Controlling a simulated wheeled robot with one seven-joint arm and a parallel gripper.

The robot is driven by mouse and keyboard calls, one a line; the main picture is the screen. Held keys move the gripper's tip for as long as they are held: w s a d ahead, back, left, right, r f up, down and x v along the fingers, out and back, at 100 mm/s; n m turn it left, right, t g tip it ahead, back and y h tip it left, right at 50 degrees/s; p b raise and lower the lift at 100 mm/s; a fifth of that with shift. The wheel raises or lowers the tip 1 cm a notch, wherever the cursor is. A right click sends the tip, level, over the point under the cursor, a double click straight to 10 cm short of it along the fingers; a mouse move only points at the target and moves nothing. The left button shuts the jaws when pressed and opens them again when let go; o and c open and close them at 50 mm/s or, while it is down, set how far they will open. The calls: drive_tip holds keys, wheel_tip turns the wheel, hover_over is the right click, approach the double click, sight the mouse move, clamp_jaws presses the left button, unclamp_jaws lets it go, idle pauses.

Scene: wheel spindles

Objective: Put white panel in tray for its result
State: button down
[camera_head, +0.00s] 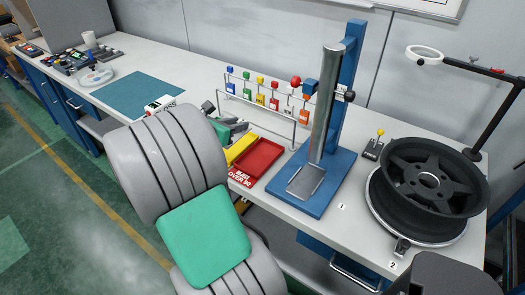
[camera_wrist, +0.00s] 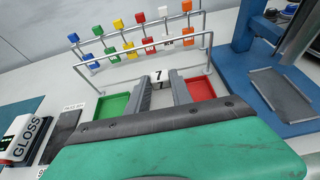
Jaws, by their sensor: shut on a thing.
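My gripper (camera_wrist: 160,88) is shut on a small white panel (camera_wrist: 158,75) marked 7, which shows between the two grey fingertips. Most of the panel is hidden by the fingers. The gripper is over the bench by the trays. In the wrist view, a green tray (camera_wrist: 108,106) lies left of the fingers and a red tray (camera_wrist: 201,88) lies right. The green tray is not clear there, behind my arm.
A rack (camera_wrist: 137,53) with several coloured tags stands behind the trays. A gloss meter (camera_wrist: 25,140) is at left. A blue press stand (camera_head: 310,185) and a black wheel (camera_head: 430,180) stand at right. A teal mat (camera_head: 138,94) lies on the bench's left.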

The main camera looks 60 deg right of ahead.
hover_over(264, 155)
wheel_tip(264, 155, down, 8)
drive_tip(key=shift+r, duration=0.2)
drive_tip(key=shift+f, duration=1.45)
drive_tip(key=shift+f, duration=0.2)
drive_tip(key=c, duration=1.1)
unclamp_jaws()
drive_tip(key=shift+c, duration=0.2)
